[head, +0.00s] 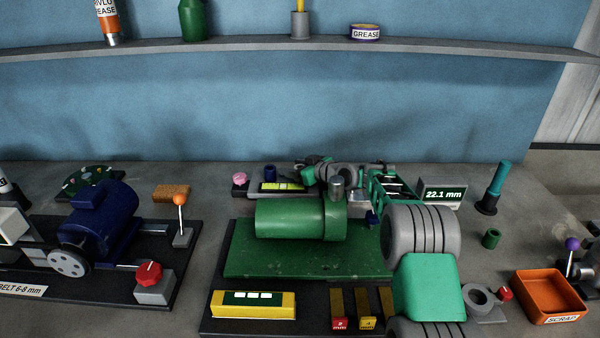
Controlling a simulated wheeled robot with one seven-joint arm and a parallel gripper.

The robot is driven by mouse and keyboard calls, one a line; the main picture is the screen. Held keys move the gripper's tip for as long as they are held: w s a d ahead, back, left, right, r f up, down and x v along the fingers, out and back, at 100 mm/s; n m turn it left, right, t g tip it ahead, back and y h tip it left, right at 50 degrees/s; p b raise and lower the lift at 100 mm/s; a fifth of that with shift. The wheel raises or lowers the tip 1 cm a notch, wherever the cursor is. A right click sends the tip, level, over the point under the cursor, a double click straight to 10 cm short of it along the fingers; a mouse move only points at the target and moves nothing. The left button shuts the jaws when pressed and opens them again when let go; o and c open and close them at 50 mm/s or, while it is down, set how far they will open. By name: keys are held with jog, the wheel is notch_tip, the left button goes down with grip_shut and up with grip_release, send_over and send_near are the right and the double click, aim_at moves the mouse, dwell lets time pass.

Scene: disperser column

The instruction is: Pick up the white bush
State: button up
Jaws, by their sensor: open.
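I cannot make out a white bush for sure in the head view. Small round parts stand behind the green cylinder (290,218): a pink ring-like part (239,178) and a dark blue one (270,173). A green bush-like part (491,239) stands on the right of the bench. My gripper (312,178) is at the far end of my grey and teal arm, behind the green cylinder. It is small and partly hidden; it is open, and I see nothing held in it.
A green base plate (270,262) carries the cylinder. A yellow block (253,304) lies in front. A blue motor (100,222) is at left, an orange scrap tray (552,305) at right. A display (443,194) reads 22.1 mm. A shelf (250,46) runs along the wall.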

jog(key=shift+c, duration=0.3)
grip_shut()
dwell(0.4)
